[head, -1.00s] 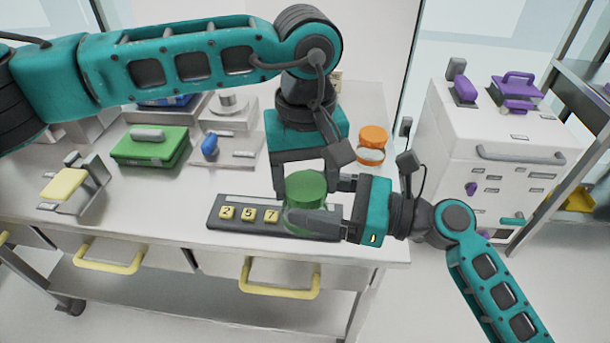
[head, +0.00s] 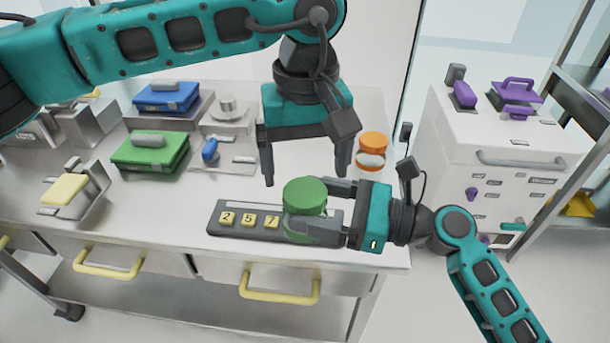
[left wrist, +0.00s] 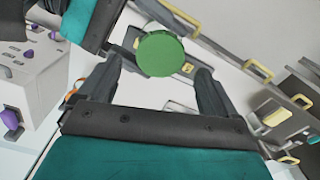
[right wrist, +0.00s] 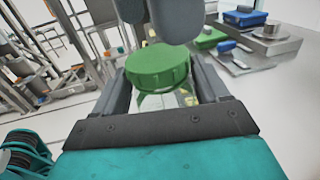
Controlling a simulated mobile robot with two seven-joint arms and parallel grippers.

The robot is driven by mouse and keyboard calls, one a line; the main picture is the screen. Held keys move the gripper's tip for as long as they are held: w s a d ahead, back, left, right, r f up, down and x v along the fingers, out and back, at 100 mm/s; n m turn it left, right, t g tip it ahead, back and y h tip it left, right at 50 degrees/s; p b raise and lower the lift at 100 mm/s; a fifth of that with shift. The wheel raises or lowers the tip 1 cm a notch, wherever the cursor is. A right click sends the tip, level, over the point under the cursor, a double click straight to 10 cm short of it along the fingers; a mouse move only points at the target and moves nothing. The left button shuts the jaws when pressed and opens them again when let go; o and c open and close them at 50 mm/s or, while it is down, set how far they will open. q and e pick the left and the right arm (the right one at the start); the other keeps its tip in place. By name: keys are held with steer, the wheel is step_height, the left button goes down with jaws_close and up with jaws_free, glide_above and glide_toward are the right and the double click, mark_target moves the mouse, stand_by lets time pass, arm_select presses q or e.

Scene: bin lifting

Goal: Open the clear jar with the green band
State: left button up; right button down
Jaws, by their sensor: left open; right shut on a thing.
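The clear jar with the green band (head: 304,226) stands upright at the front of the bench, by the dark number strip. Its green lid (head: 305,194) sits on top; I cannot tell whether it is loosened. My right gripper (head: 318,230) is shut on the jar body from the right, and the right wrist view shows the jar (right wrist: 160,100) between its fingers. My left gripper (head: 306,172) points down above and behind the lid, open and empty, with its fingers wide apart. In the left wrist view the lid (left wrist: 160,54) shows beyond the open fingers.
A jar with an orange lid (head: 373,140) stands behind, to the right. A green box (head: 150,150), a blue box (head: 166,97) and a scale-like device (head: 227,116) stand further left.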

mark_target(305, 191)
arm_select(q)
steer(key=shift+r, duration=0.25)
steer(key=shift+c, duration=0.4)
step_height(305, 191, up, 3)
steer(key=m, duration=0.3)
steer(key=shift+f, duration=3.9)
steer(key=shift+c, duration=0.3)
steer(key=c, duration=1)
steer(key=shift+n, duration=1.6)
steer(key=shift+a, duration=0.1)
steer(key=o, duration=1.1)
steer(key=shift+o, duration=0.2)
